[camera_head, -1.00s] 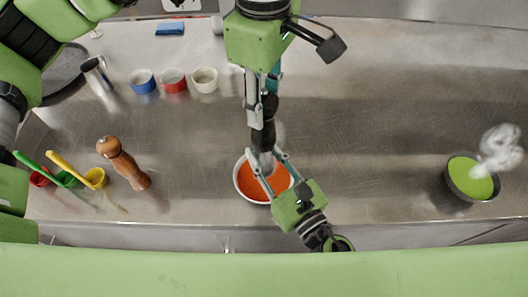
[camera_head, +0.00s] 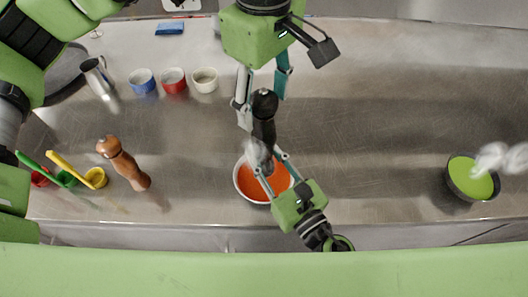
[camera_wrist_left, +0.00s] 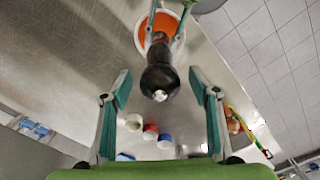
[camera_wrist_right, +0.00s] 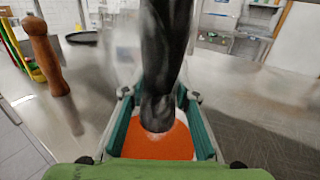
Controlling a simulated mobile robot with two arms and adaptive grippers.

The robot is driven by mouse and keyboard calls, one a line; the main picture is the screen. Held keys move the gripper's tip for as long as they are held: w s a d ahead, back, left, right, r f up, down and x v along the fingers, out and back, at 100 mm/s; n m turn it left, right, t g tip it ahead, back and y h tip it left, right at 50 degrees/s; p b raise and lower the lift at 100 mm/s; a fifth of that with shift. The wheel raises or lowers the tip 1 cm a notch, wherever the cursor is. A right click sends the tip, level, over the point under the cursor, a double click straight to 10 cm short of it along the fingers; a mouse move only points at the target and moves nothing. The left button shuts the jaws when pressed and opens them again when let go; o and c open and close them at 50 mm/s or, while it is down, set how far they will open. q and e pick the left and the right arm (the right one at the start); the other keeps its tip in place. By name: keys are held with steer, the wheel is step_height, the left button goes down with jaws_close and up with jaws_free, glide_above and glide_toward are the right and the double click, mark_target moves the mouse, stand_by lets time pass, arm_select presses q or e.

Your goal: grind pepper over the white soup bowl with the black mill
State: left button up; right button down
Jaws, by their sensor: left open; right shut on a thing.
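The black mill (camera_head: 264,128) stands upright over the white soup bowl (camera_head: 238,186), which holds orange soup. My right gripper (camera_head: 268,168) is shut on the lower part of the mill; the mill's lower end shows against the soup in the right wrist view (camera_wrist_right: 158,112). My left gripper (camera_head: 262,107) is open around the mill's top end, with a finger on either side and visible gaps. The left wrist view shows the mill's rounded head (camera_wrist_left: 160,78) beyond and between the open fingers. Steam blurs part of the mill and bowl.
Blue, red and white cups (camera_head: 205,80) stand behind. A dark bowl of green soup (camera_head: 452,184) steams at the right. The counter (camera_head: 380,110) between is clear.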

arm_select(q)
steer(key=shift+r, duration=3.3)
steer(key=n, duration=0.8)
steer(key=n, duration=0.3)
steer(key=shift+n, duration=0.4)
steer(key=n, duration=0.4)
